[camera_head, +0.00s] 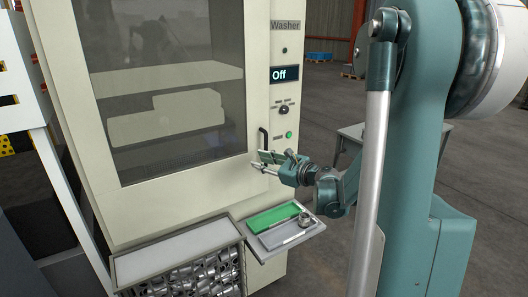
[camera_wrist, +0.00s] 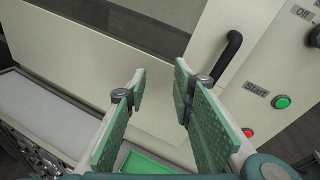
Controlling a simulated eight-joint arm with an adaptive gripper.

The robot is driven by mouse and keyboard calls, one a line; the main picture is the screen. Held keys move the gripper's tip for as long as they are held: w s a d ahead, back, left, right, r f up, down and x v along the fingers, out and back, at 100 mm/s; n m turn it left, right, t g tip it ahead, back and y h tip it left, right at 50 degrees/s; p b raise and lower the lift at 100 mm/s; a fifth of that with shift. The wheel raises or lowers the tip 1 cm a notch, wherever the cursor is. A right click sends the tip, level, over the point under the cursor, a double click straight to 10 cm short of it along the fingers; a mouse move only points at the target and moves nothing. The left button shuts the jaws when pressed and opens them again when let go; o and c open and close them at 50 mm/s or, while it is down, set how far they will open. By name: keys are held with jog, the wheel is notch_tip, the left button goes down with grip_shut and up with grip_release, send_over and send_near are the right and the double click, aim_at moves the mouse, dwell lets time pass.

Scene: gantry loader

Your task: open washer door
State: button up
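The washer (camera_head: 285,70) is a cream cabinet whose door (camera_head: 215,175) has a large dark window; the door looks shut. The black door handle (camera_head: 262,139) is an upright bar at the door's right edge. It also shows in the wrist view (camera_wrist: 228,57), to the right of the fingers. My gripper (camera_head: 268,160) is close in front of the door, just below the handle in the head view. In the wrist view my gripper (camera_wrist: 160,72) is open, with a clear gap between its green pads. Nothing is between the pads, and the handle is outside them.
The control panel right of the handle has an "Off" display (camera_head: 284,74) and a green start button (camera_wrist: 281,102). Below the door are a tray with green and grey sections (camera_head: 272,219) and a white-topped bin of metal parts (camera_head: 178,249). A table (camera_head: 352,133) stands behind my arm.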

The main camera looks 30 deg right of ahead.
jog(key=d+m+t+h, duration=0.1)
jog(key=d+m, duration=0.3)
jog(key=d, duration=0.4)
jog(key=shift+w+d+f+t, duration=0.2)
jog(key=shift+d+f+t, duration=0.2)
jog(key=shift+f, duration=0.05)
jog(key=shift+w, duration=0.1)
jog(key=shift+x, duration=3.85)
grip_shut()
